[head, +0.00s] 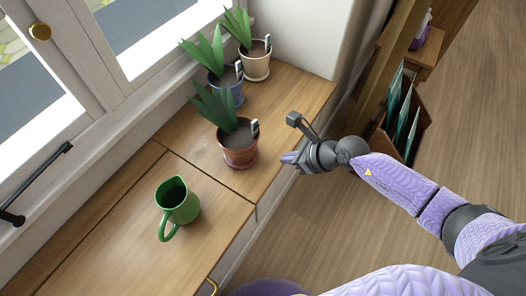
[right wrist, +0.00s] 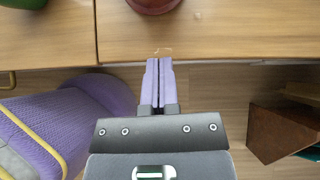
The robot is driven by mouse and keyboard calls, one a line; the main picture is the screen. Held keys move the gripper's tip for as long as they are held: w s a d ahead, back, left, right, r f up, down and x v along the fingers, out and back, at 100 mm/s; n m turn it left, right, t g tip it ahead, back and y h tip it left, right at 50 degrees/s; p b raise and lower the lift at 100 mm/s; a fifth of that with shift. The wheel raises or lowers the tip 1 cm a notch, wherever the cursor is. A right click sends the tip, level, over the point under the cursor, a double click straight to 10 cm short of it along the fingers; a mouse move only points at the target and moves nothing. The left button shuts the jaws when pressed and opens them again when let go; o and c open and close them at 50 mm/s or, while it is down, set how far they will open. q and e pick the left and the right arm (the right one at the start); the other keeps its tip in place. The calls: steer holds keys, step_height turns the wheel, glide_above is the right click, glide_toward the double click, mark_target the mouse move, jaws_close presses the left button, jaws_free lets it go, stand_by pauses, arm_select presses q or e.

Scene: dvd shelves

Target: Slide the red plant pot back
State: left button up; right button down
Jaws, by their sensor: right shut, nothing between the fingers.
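The red plant pot (head: 239,153) is a terracotta-red pot with a green plant and a small white label. It stands upright near the front edge of the wooden counter, in front of a blue pot and a cream pot. Its lower part shows at the top edge of the right wrist view (right wrist: 153,5). My right gripper (head: 285,158) is shut and empty, just right of the red pot with a gap between them. In the right wrist view its closed fingers (right wrist: 160,62) point at the counter's front edge below the pot. My left gripper is not in view.
A blue pot (head: 226,92) and a cream pot (head: 255,66) stand behind the red pot, near the window. A green pitcher (head: 178,203) stands on the counter to the left. A brown box (head: 405,137) with thin cases stands at right.

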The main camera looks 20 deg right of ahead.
mark_target(255, 156)
steer(key=b+x, duration=0.1)
steer(key=x, duration=0.1)
steer(key=b+x, duration=0.1)
steer(key=x, duration=0.1)
steer(key=shift+s+f, duration=0.1)
steer(key=shift+f, duration=0.25)
steer(key=shift+w+a+r+b, duration=0.15)
steer(key=shift+w+a+b, duration=0.05)
steer(key=shift+w+a, duration=0.3)
steer(key=shift+w+a+r+b, duration=0.2)
steer(key=shift+w+a, duration=0.2)
steer(key=shift+w, duration=0.15)
steer(key=shift+w+a, duration=0.35)
steer(key=shift+w, duration=0.1)
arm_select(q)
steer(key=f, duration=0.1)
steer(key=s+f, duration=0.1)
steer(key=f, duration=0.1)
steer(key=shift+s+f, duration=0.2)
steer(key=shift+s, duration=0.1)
arm_select(e)
steer(key=shift+r, duration=0.1)
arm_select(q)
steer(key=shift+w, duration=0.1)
